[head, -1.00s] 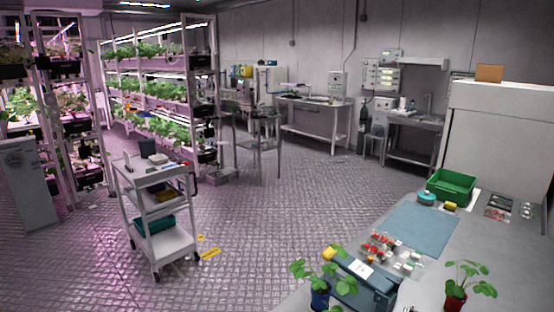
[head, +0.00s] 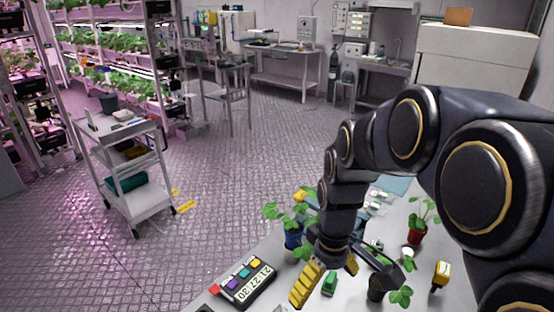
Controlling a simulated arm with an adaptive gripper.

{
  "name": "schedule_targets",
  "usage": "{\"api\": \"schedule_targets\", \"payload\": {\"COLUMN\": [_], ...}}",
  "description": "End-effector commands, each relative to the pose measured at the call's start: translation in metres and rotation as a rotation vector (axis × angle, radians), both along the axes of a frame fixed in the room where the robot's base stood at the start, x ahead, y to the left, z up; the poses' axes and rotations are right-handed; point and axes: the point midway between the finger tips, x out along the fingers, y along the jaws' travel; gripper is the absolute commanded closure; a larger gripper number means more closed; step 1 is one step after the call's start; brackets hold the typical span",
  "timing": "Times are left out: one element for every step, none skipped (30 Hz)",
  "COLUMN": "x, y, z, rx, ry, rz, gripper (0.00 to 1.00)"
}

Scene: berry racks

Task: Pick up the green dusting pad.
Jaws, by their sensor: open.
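A small green block that looks like the dusting pad (head: 329,285) lies on the grey bench at the bottom of the head view. My gripper (head: 335,272) points down just above and around it, with yellow finger pads. The jaws are open and nothing is held. One yellow pad is left of the green block, and the other finger is to its right and partly hidden. I cannot tell whether a finger touches the block.
A timer with coloured buttons (head: 246,282) lies to the left. A dark-potted seedling (head: 376,291) stands close on the right, with a yellow tool (head: 440,273) beyond. A blue-potted plant (head: 293,237) and a red-potted plant (head: 416,234) stand behind.

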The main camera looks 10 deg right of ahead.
Motion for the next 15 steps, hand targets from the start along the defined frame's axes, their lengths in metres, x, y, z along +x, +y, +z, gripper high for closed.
{"api": "schedule_targets", "payload": {"x": [0.02,0.032,0.046,0.057,0.068,0.081,0.092,0.102,0.113,0.122,0.13,0.14,0.146,0.153,0.16], "y": [-0.005,-0.007,-0.011,-0.015,-0.018,-0.023,-0.027,-0.031,-0.037,-0.042,-0.047,-0.054,-0.058,-0.063,-0.069], "z": [-0.013,-0.019,-0.029,-0.036,-0.044,-0.055,-0.065,-0.073,-0.087,-0.096,-0.107,-0.12,-0.13,-0.138,-0.151], "rx": [0.008,0.011,0.016,0.02,0.023,0.025,0.027,0.026,0.026,0.025,0.023,0.021,0.018,0.015,0.011], "ry": [-0.001,-0.009,-0.011,-0.019,-0.026,-0.034,-0.04,-0.049,-0.051,-0.056,-0.06,-0.067,-0.07,-0.077,-0.082], "rz": [0.04,0.068,0.105,0.131,0.157,0.192,0.218,0.244,0.278,0.304,0.328,0.361,0.384,0.405,0.431], "gripper": [0.12,0.12,0.12,0.12,0.12,0.12,0.12,0.12,0.12,0.12,0.12,0.12,0.12,0.12,0.12]}}
